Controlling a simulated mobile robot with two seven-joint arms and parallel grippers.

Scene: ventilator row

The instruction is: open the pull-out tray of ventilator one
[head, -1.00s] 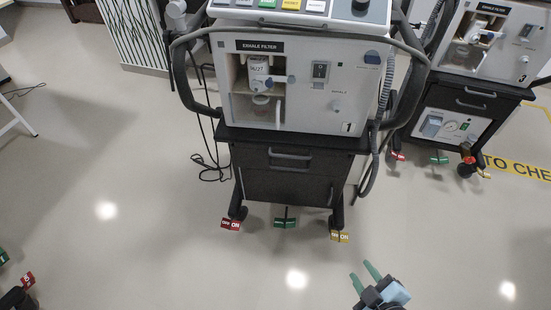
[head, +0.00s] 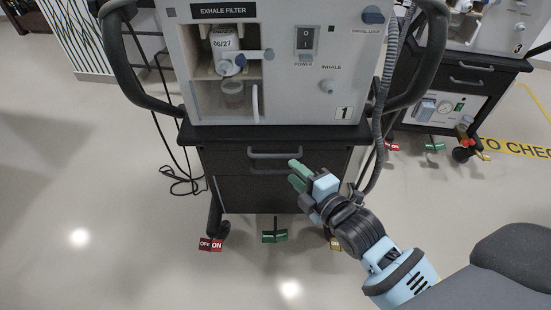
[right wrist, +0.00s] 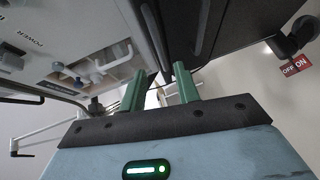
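Ventilator one (head: 282,85), marked 1, stands on a black cart in the middle of the head view. The upper black front (head: 227,160), below the cart top, bears a horizontal grey handle (head: 280,153); it looks flush with the cart. My right gripper (head: 297,173) comes in from the lower right, its green fingertips just below the handle's right end. I cannot tell whether they touch it. In the right wrist view the two fingers (right wrist: 160,85) stand apart with nothing clear between them, before the dark cart front. My left gripper is out of view.
Red (head: 210,244) and green (head: 275,236) pedals sit at the cart's foot. A grey hose (head: 383,110) hangs at its right side. Another ventilator (head: 490,25) stands back right. The floor in front is clear.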

